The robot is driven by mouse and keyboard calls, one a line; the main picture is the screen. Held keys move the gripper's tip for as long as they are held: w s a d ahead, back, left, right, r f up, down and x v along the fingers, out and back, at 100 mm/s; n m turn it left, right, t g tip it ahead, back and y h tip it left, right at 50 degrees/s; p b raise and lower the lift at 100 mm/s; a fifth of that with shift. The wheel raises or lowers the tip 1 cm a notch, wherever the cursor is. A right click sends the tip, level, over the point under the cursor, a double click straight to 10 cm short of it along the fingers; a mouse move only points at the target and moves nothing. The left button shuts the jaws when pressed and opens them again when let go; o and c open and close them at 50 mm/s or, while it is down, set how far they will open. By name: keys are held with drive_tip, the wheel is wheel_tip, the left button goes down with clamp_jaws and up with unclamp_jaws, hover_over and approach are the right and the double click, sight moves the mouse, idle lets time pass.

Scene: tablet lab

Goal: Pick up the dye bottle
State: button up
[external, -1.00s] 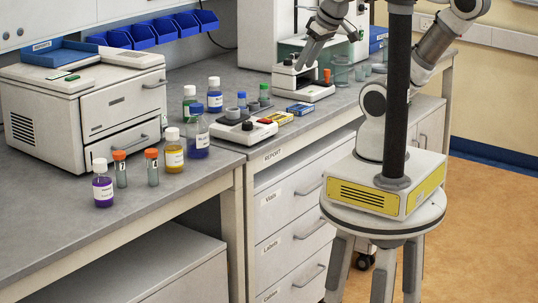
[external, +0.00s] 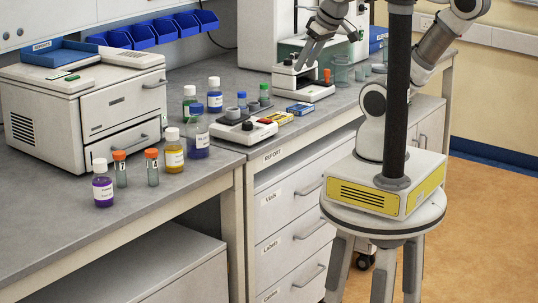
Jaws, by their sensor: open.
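Several small bottles with coloured liquid stand upright on the grey bench, and I cannot tell which is the dye bottle. A purple bottle (external: 103,190) with a white cap is at the front left. A green bottle (external: 189,106) and a blue bottle (external: 215,99), both white-capped, stand behind. My gripper (external: 307,60) is open and appears empty, at the back right beside the white instrument, well away from these bottles. Its fingertips are small in view.
Two orange-capped vials (external: 120,172) (external: 152,170) stand between the purple and yellow bottles. A white tray device (external: 245,131) and small boxes (external: 300,109) lie to the right. A white drawer unit (external: 84,117) fills the back left. The bench's front left is clear.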

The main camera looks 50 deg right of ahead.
drive_tip(key=o, duration=0.4)
drive_tip(key=shift+c, duration=0.2)
drive_tip(key=n+t+y+b, duration=0.3)
drive_tip(key=t+b, duration=0.4)
drive_tip(key=b, duration=0.8)
approach(202, 105)
drive_tip(key=p+x, duration=0.7)
drive_tip(key=x, duration=0.1)
drive_tip(key=shift+w+f, duration=0.2)
drive_tip(key=shift+w, duration=0.2)
drive_tip(key=shift+x, duration=3.05)
